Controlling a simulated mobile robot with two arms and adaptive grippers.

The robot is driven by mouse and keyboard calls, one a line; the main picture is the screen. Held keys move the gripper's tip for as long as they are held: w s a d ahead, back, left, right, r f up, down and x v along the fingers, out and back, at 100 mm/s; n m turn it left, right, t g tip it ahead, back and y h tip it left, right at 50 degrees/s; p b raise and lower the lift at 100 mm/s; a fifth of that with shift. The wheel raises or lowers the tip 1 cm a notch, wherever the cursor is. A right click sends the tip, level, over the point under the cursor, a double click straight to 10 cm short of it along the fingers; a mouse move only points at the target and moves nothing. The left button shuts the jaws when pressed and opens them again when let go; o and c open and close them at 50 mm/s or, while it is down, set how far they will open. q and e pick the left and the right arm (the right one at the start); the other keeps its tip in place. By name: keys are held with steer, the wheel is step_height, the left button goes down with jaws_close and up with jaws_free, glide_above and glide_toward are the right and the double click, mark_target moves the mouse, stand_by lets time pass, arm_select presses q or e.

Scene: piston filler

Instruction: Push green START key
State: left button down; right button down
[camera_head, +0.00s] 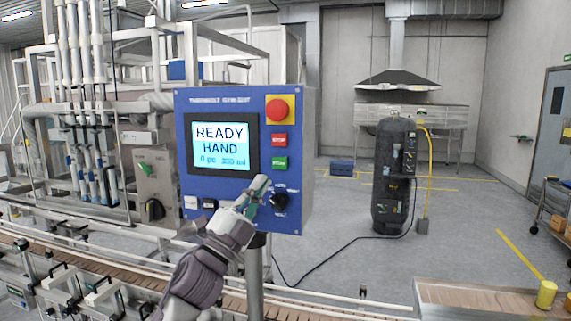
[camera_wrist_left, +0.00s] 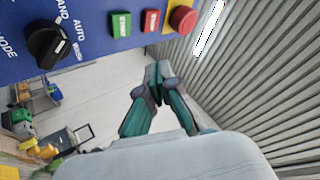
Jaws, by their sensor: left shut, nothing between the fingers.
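The green START key (camera_head: 280,163) sits on the blue control panel (camera_head: 222,99), below the red STOP key (camera_head: 279,140) and the red mushroom button (camera_head: 277,110). The panel screen (camera_head: 222,143) reads READY HAND. My left gripper (camera_head: 262,184) is shut and empty, in front of the panel, below and left of the green key. In the left wrist view, the green key (camera_wrist_left: 121,24) is at the top, beyond and left of the shut fingertips (camera_wrist_left: 158,72). The fingers appear apart from the key. My right gripper is in neither view.
A black selector knob (camera_head: 279,201) is just right of the gripper, below the green key. White and dark keys (camera_head: 199,203) lie low on the panel's left. A conveyor (camera_head: 100,264) runs along the front. Open floor lies right of the panel.

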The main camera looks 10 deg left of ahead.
mark_target(279, 163)
arm_select(q)
steer(key=shift+s+d+r+m+h, duration=0.2)
steer(key=shift+s+r+m+h, duration=0.3)
steer(key=shift+r, duration=0.3)
steer(key=w+b, duration=0.2)
steer(key=w, duration=0.6)
steer(key=shift+w+d, duration=0.15)
steer(key=shift+w, duration=0.2)
stand_by(0.7)
steer(key=shift+w+b, duration=0.15)
steer(key=shift+b, duration=0.15)
